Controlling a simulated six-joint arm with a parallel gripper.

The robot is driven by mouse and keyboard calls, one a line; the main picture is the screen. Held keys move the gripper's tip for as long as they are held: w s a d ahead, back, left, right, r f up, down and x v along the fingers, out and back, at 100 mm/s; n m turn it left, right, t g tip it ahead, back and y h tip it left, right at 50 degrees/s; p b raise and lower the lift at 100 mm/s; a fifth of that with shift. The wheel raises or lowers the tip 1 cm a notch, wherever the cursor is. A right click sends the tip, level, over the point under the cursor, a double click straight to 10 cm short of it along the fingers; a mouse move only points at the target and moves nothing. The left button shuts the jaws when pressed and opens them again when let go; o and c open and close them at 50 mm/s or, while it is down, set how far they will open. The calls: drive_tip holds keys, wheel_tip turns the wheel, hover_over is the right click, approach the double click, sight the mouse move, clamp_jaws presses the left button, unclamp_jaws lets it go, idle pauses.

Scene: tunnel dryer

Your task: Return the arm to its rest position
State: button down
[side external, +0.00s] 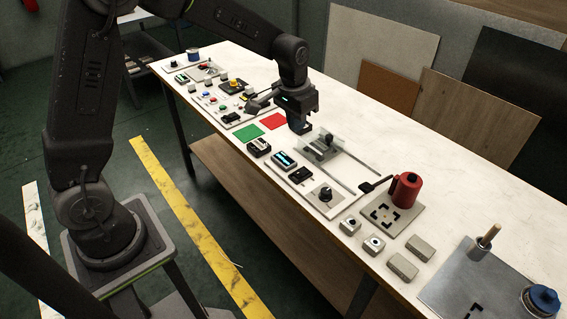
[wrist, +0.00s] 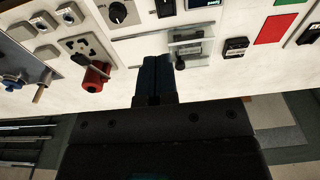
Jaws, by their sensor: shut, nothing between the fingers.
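My gripper (side external: 301,127) is above the long white table (side external: 425,147), near its middle. In the wrist view my gripper (wrist: 153,61) shows its two dark fingers together with nothing held. In the side view it hangs down just behind and left of a small clear-covered slide unit (side external: 322,147). That unit also shows in the wrist view (wrist: 187,40), just right of the fingers. I cannot tell the exact height of the fingertips over the table.
A red canister (side external: 405,190) stands on a marked plate to the right. Green (side external: 248,133) and red (side external: 273,121) squares and several control panels line the front edge. Boards (side external: 380,45) lean behind the table. A blue-lidded jar (side external: 541,300) is at the near right.

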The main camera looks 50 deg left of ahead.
drive_tip(key=s+d+r+t, duration=0.1)
drive_tip(key=s+r+t, duration=0.1)
drive_tip(key=s+r, duration=0.85)
drive_tip(key=s+d+r+t, duration=0.1)
drive_tip(key=s+t, duration=0.1)
drive_tip(key=s, duration=1.2)
drive_tip(key=shift+d, duration=0.2)
